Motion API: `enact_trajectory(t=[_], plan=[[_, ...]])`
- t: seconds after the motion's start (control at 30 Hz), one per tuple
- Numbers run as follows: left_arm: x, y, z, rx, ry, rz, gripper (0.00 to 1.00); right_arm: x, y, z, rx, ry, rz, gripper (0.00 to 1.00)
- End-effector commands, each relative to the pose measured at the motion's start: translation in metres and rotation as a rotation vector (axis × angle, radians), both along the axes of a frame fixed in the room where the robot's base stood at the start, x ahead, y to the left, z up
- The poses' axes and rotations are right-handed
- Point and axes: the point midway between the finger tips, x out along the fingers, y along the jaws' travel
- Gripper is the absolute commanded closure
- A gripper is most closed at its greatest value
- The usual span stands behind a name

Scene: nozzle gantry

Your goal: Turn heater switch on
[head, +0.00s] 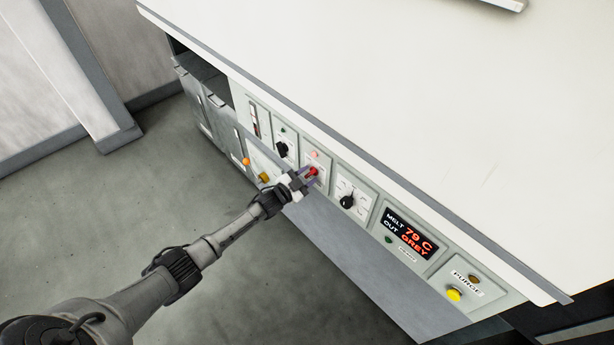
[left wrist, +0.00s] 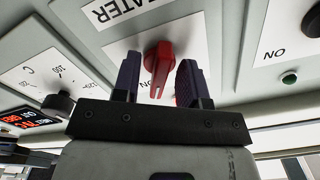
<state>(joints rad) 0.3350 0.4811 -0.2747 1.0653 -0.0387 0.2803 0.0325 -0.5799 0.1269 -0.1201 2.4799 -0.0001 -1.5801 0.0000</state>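The heater switch is a red knob (head: 312,171) on a light panel of the console front, with a pinkish lamp (head: 315,155) above it. In the left wrist view the red knob (left wrist: 158,66) sits below a partly cut-off label ending in "EATER". My left gripper (head: 308,179) is at this panel, its fingers pointing at the console. In the left wrist view its two dark fingers (left wrist: 160,82) stand apart, one on each side of the red knob. I cannot tell whether either finger touches it. A position mark beside the knob is partly hidden. My right gripper is not in view.
A black dial (head: 347,201) is right of the switch, and another black knob (head: 282,149) is left. A display (head: 409,233) reads "MELT 79 C, OUT GREY". A yellow button (head: 454,295) is by "PURGE". The white worktop (head: 400,110) overhangs the panels.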

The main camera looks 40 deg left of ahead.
Motion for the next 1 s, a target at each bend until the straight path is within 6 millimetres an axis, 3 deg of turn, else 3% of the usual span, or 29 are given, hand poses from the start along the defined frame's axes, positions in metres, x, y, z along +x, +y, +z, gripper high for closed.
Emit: enact_trajectory(t=[0.27,0.7,1.0], plan=[[-0.016,0.002,0.001,-0.001,0.002,0.0,0.61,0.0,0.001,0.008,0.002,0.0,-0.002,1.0],[-0.098,0.014,0.001,0.0,0.004,0.0,0.61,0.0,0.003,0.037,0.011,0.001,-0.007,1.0],[-0.131,0.019,0.0,-0.001,0.002,0.001,0.61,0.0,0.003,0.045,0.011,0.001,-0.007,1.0]])
